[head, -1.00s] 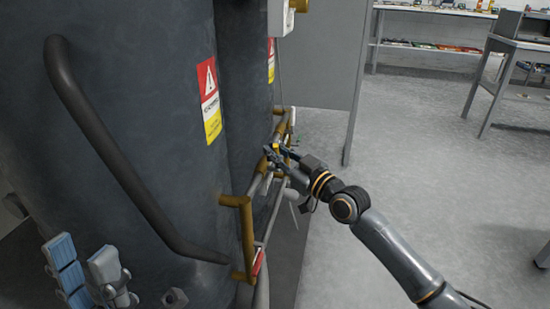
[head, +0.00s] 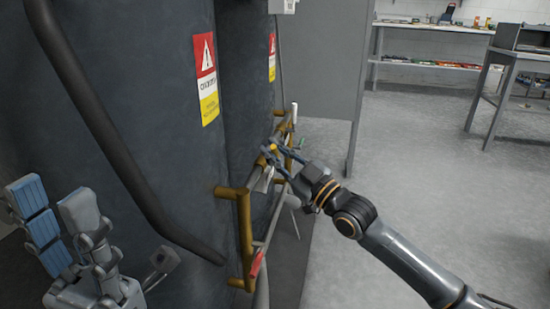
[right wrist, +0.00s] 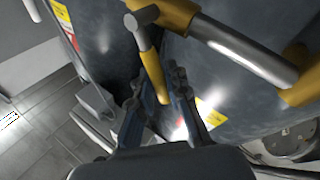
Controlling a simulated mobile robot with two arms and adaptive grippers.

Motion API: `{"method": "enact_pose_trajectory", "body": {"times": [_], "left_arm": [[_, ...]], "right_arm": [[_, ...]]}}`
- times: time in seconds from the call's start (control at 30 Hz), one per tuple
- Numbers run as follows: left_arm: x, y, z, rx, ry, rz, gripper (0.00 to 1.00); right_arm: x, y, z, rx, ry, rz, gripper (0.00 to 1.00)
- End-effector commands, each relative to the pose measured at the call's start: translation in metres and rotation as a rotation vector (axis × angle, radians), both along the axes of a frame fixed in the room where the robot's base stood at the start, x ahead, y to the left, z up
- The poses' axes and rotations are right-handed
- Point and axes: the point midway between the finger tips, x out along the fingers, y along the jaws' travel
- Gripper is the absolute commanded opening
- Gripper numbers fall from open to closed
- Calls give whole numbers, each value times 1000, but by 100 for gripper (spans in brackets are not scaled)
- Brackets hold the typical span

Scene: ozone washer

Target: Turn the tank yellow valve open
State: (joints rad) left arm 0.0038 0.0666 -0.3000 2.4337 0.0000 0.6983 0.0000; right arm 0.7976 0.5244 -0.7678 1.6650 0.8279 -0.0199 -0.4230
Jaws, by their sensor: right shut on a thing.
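The yellow valve handle (head: 273,147) is on the brass and grey pipework beside the dark tank (head: 150,100). My right gripper (head: 272,158) is at this handle. In the right wrist view the yellow lever (right wrist: 152,72) runs from a grey-capped pivot down between the two fingers (right wrist: 160,92), and the gripper is shut on it. My left gripper (head: 58,215) is at the lower left of the head view, in front of the tank, with its fingers spread and nothing between them.
A red handle (head: 257,264) sits low on the same pipework. A long dark curved bar (head: 100,125) stands out from the tank. A warning label (head: 207,80) is on the tank wall. The floor at right is free, with benches (head: 490,70) behind.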

Motion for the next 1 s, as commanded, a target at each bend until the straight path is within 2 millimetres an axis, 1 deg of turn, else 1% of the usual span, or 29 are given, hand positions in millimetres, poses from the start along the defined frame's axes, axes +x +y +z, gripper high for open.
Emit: {"method": "enact_pose_trajectory", "body": {"times": [0.03, 0.57, 0.6, 0.7, 1.0], "left_arm": [[-1, 0, -1, 1, -8, 0, 40], [-1, -1, 3, 1, -19, 1, 40], [-1, -1, 3, 1, -19, 1, 40], [-1, -1, 3, 1, -19, 1, 40], [0, 0, 2, 1, -15, 2, 40]], "right_arm": [[0, -1, -5, -5, -3, -1, 0], [-1, 0, -3, -10, -22, -1, 0], [-1, 0, -3, -10, -22, -1, 21], [-1, 0, -3, -10, -23, 0, 38], [-2, 0, -2, -9, -27, 0, 38]]}}
